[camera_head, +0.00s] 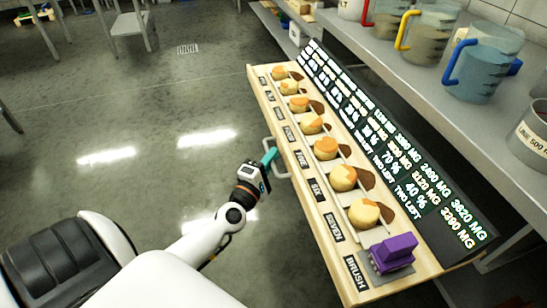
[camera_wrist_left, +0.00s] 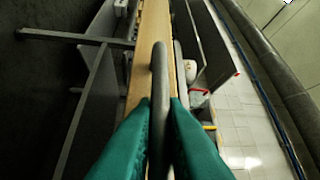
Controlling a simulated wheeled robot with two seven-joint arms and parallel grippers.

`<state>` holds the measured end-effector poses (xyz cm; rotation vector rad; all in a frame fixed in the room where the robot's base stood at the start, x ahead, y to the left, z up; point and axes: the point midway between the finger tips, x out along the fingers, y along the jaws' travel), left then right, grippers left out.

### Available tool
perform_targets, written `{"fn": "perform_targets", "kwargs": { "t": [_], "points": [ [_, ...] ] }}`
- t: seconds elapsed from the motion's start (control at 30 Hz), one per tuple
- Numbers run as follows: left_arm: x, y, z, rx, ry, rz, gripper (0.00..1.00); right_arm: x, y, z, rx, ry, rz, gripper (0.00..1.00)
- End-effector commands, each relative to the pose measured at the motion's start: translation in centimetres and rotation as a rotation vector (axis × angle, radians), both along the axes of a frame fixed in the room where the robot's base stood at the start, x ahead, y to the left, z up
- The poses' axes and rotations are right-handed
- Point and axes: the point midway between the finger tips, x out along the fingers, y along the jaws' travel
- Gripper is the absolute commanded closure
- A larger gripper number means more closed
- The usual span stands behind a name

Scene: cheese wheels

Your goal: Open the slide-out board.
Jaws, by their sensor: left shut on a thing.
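The slide-out board (camera_head: 325,246) is a long pale wooden board with labels along its front edge and a row of cheese wheels (camera_head: 343,177) on it. A grey bar handle (camera_head: 273,150) sticks out from its front edge. My left gripper (camera_head: 270,158) has teal fingers and is at this handle. In the left wrist view the two teal fingers are closed around the grey handle (camera_wrist_left: 159,75), with the board's wooden edge (camera_wrist_left: 150,30) beyond it. My right gripper is not in view.
A purple brush (camera_head: 393,253) stands at the board's near end. A black sign panel (camera_head: 400,150) with white text rises behind the cheeses. A grey shelf (camera_head: 440,95) above holds large jugs (camera_head: 483,62). The floor (camera_head: 130,110) to the left is open.

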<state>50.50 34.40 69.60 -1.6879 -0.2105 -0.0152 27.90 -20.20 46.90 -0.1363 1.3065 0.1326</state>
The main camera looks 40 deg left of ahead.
Motion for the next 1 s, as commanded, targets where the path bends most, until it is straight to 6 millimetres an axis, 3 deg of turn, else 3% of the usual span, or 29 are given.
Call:
{"fn": "perform_targets", "kwargs": {
  "t": [0.1, 0.13, 0.27, 0.63, 0.73, 1.0],
  "points": [
    [-0.1, 0.0, -0.3, -0.001, 0.005, 0.001, 1.0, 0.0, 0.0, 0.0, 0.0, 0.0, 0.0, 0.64],
    [-0.1, 0.0, -0.3, -0.001, 0.005, 0.001, 0.86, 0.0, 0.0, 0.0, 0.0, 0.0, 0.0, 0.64],
    [0.0, 0.0, -0.2, -0.001, 0.003, 0.002, 0.68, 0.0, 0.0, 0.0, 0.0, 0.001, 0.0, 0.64],
    [-0.7, -0.1, -0.3, 0.001, 0.003, 0.0, 0.68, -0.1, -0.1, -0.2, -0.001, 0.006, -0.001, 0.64],
    [-2.2, -0.3, -0.6, 0.0, 0.005, 0.0, 0.68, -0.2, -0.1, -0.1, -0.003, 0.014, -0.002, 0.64],
    [-7.9, -1.0, -1.5, 0.001, 0.007, 0.0, 0.68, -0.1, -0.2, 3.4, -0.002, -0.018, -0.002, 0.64]
  ]
}}
